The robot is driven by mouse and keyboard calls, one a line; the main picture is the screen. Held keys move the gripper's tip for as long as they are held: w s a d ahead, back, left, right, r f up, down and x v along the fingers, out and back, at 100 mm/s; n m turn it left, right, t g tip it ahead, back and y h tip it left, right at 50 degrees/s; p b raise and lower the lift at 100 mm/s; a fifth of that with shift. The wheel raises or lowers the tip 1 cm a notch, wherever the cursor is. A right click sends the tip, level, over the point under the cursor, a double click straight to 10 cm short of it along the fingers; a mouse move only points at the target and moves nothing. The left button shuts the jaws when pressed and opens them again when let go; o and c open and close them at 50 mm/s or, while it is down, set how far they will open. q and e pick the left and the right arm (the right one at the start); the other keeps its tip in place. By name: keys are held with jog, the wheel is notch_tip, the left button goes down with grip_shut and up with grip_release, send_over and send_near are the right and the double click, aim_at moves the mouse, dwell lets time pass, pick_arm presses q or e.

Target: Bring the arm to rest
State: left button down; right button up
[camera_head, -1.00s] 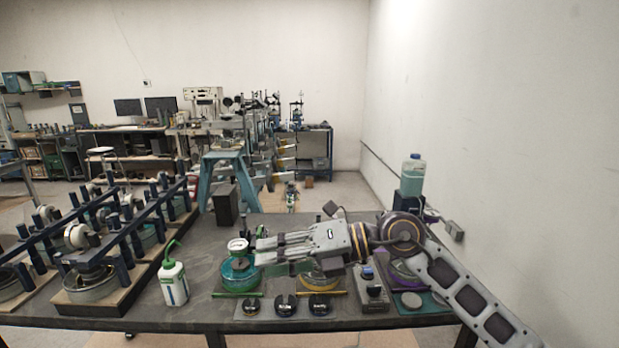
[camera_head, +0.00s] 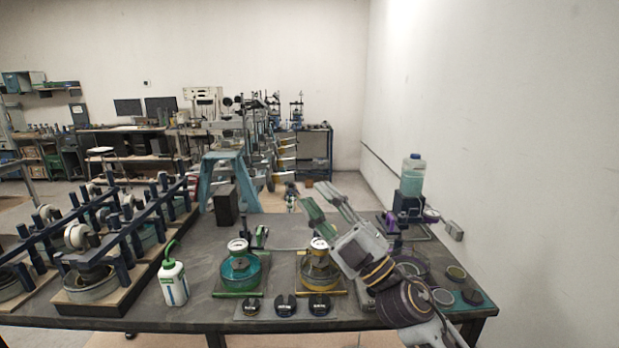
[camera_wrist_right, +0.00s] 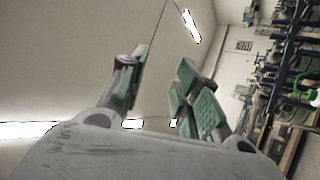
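My right gripper (camera_head: 322,203) is raised above the right part of the dark table (camera_head: 205,262). Its fingers point up and to the left in the head view. In the right wrist view the two green-padded fingers (camera_wrist_right: 160,92) are apart with nothing between them, against the wall and ceiling. My right arm comes in from the lower right and hides part of the table there. My left gripper is not in view.
A clear bottle (camera_head: 412,176) stands at the back right near the wall. Racks fill the left.

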jog(key=w+d+f+m+h, duration=0.1)
jog(key=d+f+m+h, duration=0.85)
jog(key=f, duration=0.35)
jog(key=w+d+f+m+h, duration=0.2)
jog(key=d+f+m+h, duration=0.6)
jog(key=f+m+h, duration=0.4)
jog(key=s+d+f+g+y, duration=0.25)
jog(key=s+f+g, duration=1.05)
jog(key=s+f, duration=0.95)
notch_tip(320, 180, down, 33)
jog(key=s+d+h, duration=0.1)
jog(key=s+d, duration=0.1)
jog(key=d, duration=0.1)
jog(key=s+d+f, duration=0.3)
jog(key=s+f, duration=0.7)
jog(key=s+d+f+g, duration=0.1)
jog(key=s+d+f, duration=0.3)
jog(key=s+f, duration=0.6)
jog(key=shift+s+d+g+h, duration=0.3)
jog(key=shift+s, duration=0.05)
